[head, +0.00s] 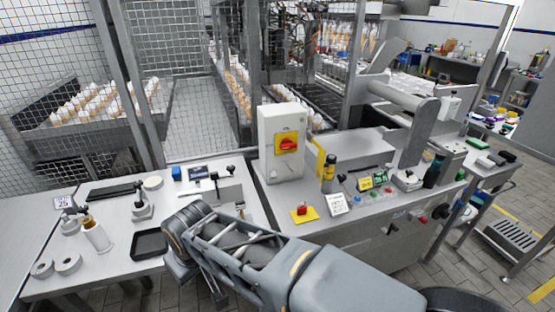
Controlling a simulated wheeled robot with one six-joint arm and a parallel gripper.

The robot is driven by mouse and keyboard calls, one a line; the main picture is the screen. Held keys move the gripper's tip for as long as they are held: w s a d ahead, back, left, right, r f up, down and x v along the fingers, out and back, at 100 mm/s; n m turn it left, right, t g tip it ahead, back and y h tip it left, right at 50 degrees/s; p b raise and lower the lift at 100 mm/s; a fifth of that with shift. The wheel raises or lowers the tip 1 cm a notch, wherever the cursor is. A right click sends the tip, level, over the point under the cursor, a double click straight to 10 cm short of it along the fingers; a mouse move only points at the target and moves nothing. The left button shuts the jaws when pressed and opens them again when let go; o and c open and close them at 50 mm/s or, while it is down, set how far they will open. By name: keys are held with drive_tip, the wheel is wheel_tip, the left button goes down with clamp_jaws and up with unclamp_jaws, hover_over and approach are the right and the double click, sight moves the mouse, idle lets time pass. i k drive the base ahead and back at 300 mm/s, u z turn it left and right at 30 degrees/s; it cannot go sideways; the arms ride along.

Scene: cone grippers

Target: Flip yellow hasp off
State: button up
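A white switch box (281,152) stands upright on the grey machine top. A red rotary switch (288,144) sits on a yellow plate on its front. A yellow flap (319,159), which looks like the hasp, stands out at the box's right edge, tilted. How it joins the box is too small to tell. My arm crosses the lower middle of the head view, with its bend to the left, in front of the box and apart from it. I cannot make out my gripper's fingers; that end of the arm is out of sight.
A black tray (149,244) lies on the left table. Wire fencing (195,85) rises behind.

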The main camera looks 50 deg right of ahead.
sight(320, 164)
drive_tip(key=u, duration=2.1)
drive_tip(key=k, duration=2.05)
drive_tip(key=z, duration=2.1)
drive_tip(key=k, duration=0.55)
drive_tip(key=u, duration=0.75)
drive_tip(key=i, duration=0.7)
